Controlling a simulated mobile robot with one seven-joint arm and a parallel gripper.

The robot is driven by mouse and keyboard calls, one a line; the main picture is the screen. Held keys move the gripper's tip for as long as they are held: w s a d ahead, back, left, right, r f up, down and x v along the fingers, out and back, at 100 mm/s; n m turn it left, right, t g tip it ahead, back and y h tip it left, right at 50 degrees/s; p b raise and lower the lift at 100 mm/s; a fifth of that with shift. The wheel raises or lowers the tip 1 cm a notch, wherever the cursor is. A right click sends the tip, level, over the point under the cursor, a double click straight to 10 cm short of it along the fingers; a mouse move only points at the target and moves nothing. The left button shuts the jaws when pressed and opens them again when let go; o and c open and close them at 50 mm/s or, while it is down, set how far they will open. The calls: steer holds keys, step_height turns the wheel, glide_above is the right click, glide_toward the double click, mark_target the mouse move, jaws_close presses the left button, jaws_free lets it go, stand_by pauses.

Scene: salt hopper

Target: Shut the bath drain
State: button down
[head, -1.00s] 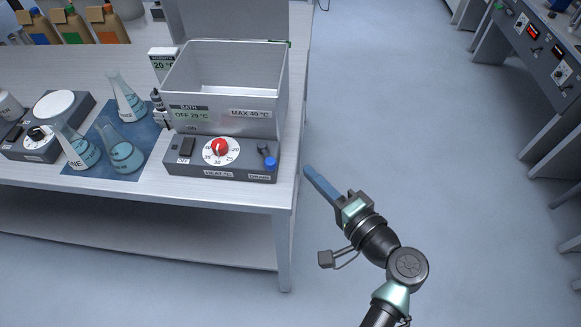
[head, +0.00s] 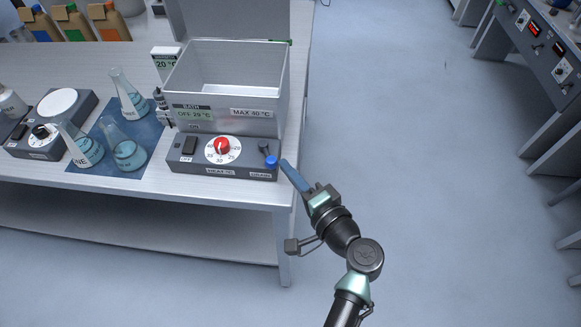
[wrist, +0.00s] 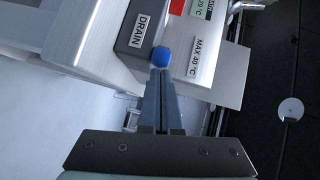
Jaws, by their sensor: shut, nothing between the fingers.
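The bath (head: 225,85) is an open grey metal tank on the bench, with a dark control base (head: 200,169) in front. The drain lever (head: 265,149) at the base's right end has a dark arm and a blue knob (head: 271,161). The knob also shows in the wrist view (wrist: 162,57), right at my fingertips. My gripper (head: 285,163) is shut and empty, its blue-grey fingers just right of the knob in the head view. Whether the fingers touch the knob I cannot tell. The DRAIN label (wrist: 140,31) is beside the knob in the wrist view.
A red heat dial (head: 222,146) and a black switch (head: 189,145) are on the same base. Glass flasks (head: 129,155) stand on a blue mat to the left. The floor right of the bench is clear.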

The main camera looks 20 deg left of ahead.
steer(key=shift+s+a+m+t+h+p, duration=0.35)
steer(key=shift+s+m+t+h, duration=0.2)
steer(key=shift+m+t, duration=0.2)
steer(key=shift+s+a+m+t+h, duration=0.35)
steer(key=shift+m+t+h, duration=0.2)
steer(key=shift+s+a, duration=0.75)
steer(key=shift+a, duration=0.15)
